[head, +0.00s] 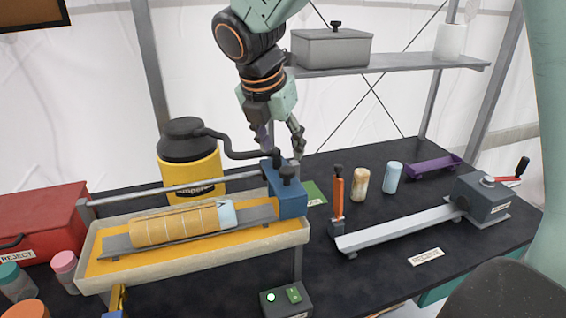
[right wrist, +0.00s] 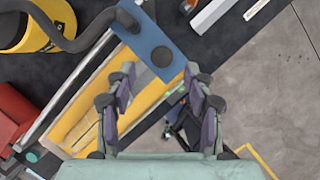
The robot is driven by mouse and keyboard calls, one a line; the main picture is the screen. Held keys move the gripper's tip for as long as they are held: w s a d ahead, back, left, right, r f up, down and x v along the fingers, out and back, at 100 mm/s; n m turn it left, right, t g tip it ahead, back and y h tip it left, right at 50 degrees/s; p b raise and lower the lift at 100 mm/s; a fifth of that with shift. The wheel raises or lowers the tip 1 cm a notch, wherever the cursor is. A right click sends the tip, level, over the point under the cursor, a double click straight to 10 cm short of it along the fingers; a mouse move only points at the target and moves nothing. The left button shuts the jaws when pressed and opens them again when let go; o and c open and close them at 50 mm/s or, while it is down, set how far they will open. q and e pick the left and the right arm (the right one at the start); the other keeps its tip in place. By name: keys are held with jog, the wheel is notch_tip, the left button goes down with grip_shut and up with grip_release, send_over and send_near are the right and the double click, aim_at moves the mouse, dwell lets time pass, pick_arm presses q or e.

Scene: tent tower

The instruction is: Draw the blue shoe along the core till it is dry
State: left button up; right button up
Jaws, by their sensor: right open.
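The blue shoe (head: 292,202), a block with a dark knob on top, sits at the right end of the long tray, on the rail; it also shows in the right wrist view (right wrist: 140,35). A black hose runs to it. The core (head: 175,225), a tan ribbed cylinder with a pale blue-white right end, lies on a grey cradle in the tray, left of the shoe. My right gripper (head: 283,152) is open and empty, pointing down just above the shoe. In the right wrist view the knob lies just beyond its parted fingertips (right wrist: 160,70). My left gripper is not in view.
The tray (head: 200,259) holds yellow-orange material. A yellow vacuum (head: 190,176) stands behind it, a red reject box (head: 40,218) left. A small switch box (head: 287,300) is in front. Right are an orange-handled tool (head: 338,195), two small cylinders and a rail with a crank (head: 485,198).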

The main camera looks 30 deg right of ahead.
aim_at(287, 169)
jog(key=f, duration=0.3)
jog(key=shift+s+d+f+b, duration=0.2)
jog(key=shift+d+f+b, duration=0.05)
jog(key=shift+f+b, duration=0.05)
jog(key=shift+w+d+f, duration=0.35)
jog(key=shift+d+f, duration=0.05)
jog(key=shift+f, duration=0.25)
jog(key=shift+w+d+f, duration=0.35)
jog(key=shift+f, duration=0.25)
jog(key=shift+s+a+r, duration=0.15)
jog(key=shift+s, duration=0.1)
jog(key=shift+s+a+r, duration=0.15)
jog(key=shift+a, duration=0.05)
jog(key=shift+c, duration=1.1)
jog(key=shift+w+d+f, duration=0.2)
jog(key=shift+w+d, duration=0.05)
jog(key=shift+w, duration=0.1)
jog(key=c, duration=0.5)
grip_shut()
